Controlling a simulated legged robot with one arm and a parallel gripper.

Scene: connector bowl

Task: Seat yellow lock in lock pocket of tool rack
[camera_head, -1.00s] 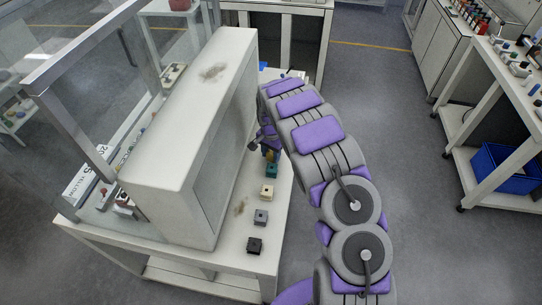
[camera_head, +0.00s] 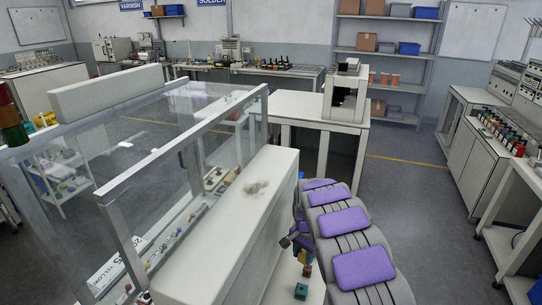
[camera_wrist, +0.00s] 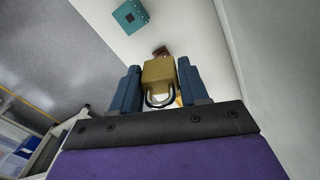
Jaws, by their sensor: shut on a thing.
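My gripper (camera_wrist: 160,88) is shut on the yellow lock (camera_wrist: 158,72) in the wrist view. The lock's body sits between the two blue fingers, with its metal shackle toward my palm. In the head view my gripper (camera_head: 300,243) is partly hidden by my arm, beside the long white housing. Whether the lock touches the white surface beyond it is hard to tell. I cannot make out a lock pocket in either view. No thing in view is clearly the tool rack.
A teal block (camera_head: 301,291) stands on the white bench near my gripper, and shows in the wrist view (camera_wrist: 130,16). The long white housing (camera_head: 230,225) is close on the left. Floor at right is clear.

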